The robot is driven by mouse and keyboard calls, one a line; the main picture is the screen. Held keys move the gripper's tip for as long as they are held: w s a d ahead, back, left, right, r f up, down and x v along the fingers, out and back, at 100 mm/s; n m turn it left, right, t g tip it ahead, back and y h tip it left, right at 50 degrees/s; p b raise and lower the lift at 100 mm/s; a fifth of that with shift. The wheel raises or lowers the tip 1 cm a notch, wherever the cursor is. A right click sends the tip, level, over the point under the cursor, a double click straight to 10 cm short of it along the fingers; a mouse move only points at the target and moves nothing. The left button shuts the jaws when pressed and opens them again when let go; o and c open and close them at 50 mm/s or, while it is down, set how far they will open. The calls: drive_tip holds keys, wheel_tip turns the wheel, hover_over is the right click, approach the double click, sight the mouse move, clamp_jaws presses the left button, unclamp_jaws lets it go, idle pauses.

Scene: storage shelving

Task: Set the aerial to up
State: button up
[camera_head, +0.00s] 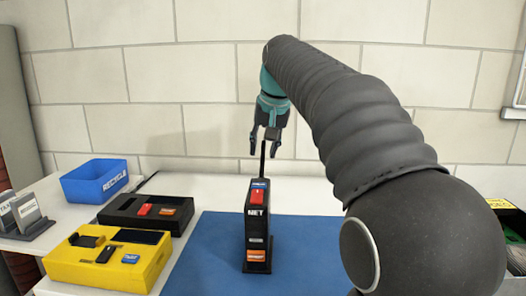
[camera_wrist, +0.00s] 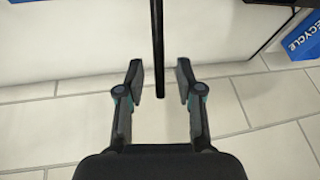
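The black NET device (camera_head: 258,238) stands upright on the blue mat (camera_head: 315,255), with a red part (camera_head: 257,197) near its top. Its aerial (camera_head: 263,163), a thin black rod, rises almost upright behind the top of the device. My gripper (camera_head: 265,147) is above the device with its fingers pointing down around the aerial's upper end. In the wrist view my gripper (camera_wrist: 159,78) is open, and the aerial (camera_wrist: 158,45) runs in between the fingers with a gap on each side. The aerial's foot is hidden behind the device.
A yellow tray (camera_head: 75,270) with small parts is at the front left, with a black tray (camera_head: 180,222) behind it. A blue RECYCLE bin (camera_head: 85,188) stands at the back left. The brick wall (camera_head: 190,95) is behind the table. The mat right of the device looks clear.

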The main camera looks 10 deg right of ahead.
drive_tip(key=shift+x, duration=0.75)
clamp_jaws()
